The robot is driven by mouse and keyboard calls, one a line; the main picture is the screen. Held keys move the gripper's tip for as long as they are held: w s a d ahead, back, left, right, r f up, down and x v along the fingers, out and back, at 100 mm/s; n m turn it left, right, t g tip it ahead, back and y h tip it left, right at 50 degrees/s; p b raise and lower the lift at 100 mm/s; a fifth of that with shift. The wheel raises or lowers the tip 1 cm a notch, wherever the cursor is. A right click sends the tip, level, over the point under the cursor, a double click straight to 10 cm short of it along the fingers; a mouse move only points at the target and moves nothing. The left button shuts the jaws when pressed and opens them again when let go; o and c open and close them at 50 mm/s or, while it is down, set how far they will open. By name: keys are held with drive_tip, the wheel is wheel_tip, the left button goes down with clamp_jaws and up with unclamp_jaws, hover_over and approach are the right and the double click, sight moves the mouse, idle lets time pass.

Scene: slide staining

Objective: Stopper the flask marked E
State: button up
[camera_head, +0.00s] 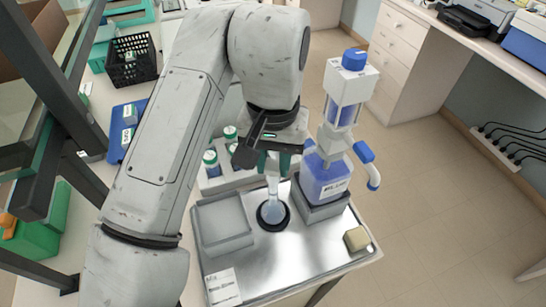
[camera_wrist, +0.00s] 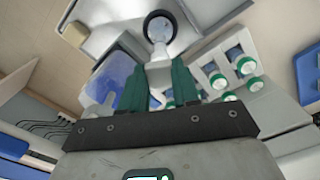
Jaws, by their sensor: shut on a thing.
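A clear flask with pale blue liquid (camera_head: 274,206) stands upright in a black ring (camera_head: 265,223) on a metal tray; no letter E is readable on it. It also shows in the wrist view (camera_wrist: 160,30), neck toward me. My gripper (camera_head: 277,166) is right above the flask, its green fingers pointing down. In the wrist view the fingers (camera_wrist: 158,84) are shut on a pale grey piece (camera_wrist: 158,71) in line with the flask's neck. It looks like a stopper, but I cannot tell where it ends and the neck begins, nor whether it is seated.
The metal tray (camera_head: 300,248) also carries an empty grey bin (camera_head: 222,222), a blue dispenser bottle (camera_head: 325,180) close right of the flask, a beige block (camera_head: 356,239) and a white label card (camera_head: 222,287). Green-capped vials (camera_head: 211,160) stand in a rack behind. A black basket (camera_head: 131,60) is farther back.

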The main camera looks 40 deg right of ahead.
drive_tip(key=shift+f, duration=0.2)
idle(0.5)
drive_tip(key=o, duration=1.1)
drive_tip(key=shift+o, duration=0.2)
drive_tip(key=o, duration=0.3)
drive_tip(key=shift+o, duration=0.2)
drive_tip(key=shift+r+p, duration=3.05)
drive_tip(key=shift+p, duration=0.35)
